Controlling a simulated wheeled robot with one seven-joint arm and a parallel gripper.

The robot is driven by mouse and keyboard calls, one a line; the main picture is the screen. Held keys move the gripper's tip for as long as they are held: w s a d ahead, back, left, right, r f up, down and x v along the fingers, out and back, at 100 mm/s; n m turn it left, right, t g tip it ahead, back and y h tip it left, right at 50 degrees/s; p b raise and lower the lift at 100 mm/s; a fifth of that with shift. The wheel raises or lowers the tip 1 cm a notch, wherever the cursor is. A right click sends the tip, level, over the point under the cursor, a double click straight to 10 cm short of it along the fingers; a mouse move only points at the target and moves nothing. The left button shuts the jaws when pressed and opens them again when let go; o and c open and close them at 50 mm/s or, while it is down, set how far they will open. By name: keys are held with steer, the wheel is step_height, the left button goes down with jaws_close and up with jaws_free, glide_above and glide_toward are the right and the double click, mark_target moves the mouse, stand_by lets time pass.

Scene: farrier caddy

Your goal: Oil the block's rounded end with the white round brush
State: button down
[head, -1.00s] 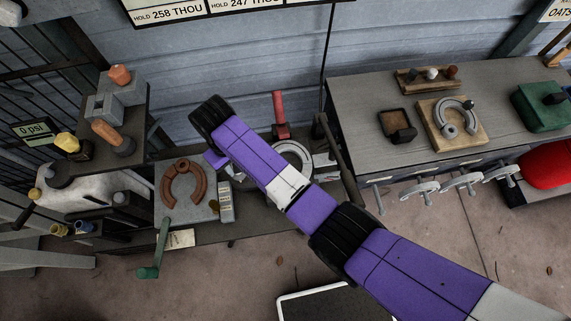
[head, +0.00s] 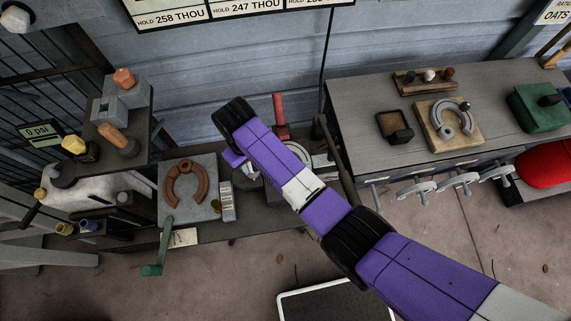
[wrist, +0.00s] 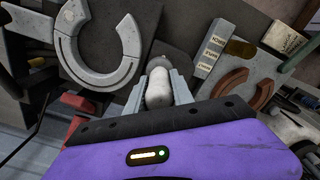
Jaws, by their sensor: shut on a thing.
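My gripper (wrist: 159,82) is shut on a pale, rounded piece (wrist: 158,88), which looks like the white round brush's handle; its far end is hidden. A grey disc (wrist: 176,63) shows just beyond the fingertips; I cannot tell whether it belongs to the held thing or touches it. A narrow block with pale labels (wrist: 212,48) lies ahead and right of the fingers, apart from them. In the head view this labelled block (head: 227,202) stands beside the brown horseshoe. I cannot tell which block has the rounded end.
A grey horseshoe (wrist: 100,62) lies close left of my fingers. A brown horseshoe (head: 185,186) rests on a grey slab (head: 203,169). A red upright handle (head: 280,112) stands behind my arm. The right bench holds a knob rack (head: 405,80) and a green box (head: 538,106).

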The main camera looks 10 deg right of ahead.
steer(key=shift+d, duration=0.15)
steer(key=shift+a+r+b, duration=0.1)
steer(key=shift+a+b, duration=0.25)
steer(key=shift+a, duration=0.9)
steer(key=shift+a, duration=0.15)
steer(key=shift+w+a+b, duration=0.1)
steer(key=shift+a+b, duration=0.55)
steer(key=shift+a, duration=0.45)
steer(key=shift+f, duration=0.2)
